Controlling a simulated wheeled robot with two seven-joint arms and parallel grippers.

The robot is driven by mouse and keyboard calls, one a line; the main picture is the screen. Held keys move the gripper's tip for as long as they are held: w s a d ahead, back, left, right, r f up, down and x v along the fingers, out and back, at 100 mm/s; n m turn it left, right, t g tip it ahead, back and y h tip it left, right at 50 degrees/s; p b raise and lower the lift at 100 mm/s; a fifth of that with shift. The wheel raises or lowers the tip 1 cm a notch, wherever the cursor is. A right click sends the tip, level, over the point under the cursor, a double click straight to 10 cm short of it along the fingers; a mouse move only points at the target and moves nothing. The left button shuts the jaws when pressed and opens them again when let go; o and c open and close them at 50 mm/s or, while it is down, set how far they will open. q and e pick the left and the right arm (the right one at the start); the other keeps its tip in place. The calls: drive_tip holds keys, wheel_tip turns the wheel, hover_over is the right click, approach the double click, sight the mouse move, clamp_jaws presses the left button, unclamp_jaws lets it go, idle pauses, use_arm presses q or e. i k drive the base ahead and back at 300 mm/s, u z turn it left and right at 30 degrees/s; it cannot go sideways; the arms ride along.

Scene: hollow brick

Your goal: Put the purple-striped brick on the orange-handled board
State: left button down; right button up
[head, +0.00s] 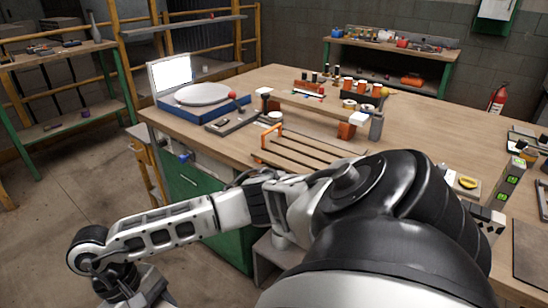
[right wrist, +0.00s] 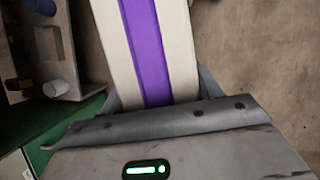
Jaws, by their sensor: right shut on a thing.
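The purple-striped brick (right wrist: 146,48) fills the middle of the right wrist view, a pale body with one purple band along it. My right gripper (right wrist: 158,92) is shut on it, with grey finger parts at both sides of its lower end. The brick's far end runs out of the picture. In the head view an arm of mine crosses from the right to the lower left, and its hand is cut by the bottom edge. The orange-handled board (head: 310,151) lies slatted on the bench, its orange handle (head: 271,134) at the left. The arm hides its near part.
The wooden bench (head: 235,146) also carries a laptop (head: 171,73), a white round plate (head: 202,94), a small raised shelf and orange-topped items behind the board. Its green cabinet (head: 183,184) stands below. Bare floor (head: 85,195) lies to the left.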

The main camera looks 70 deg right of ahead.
sight(324, 161)
drive_tip(key=z, duration=1.65)
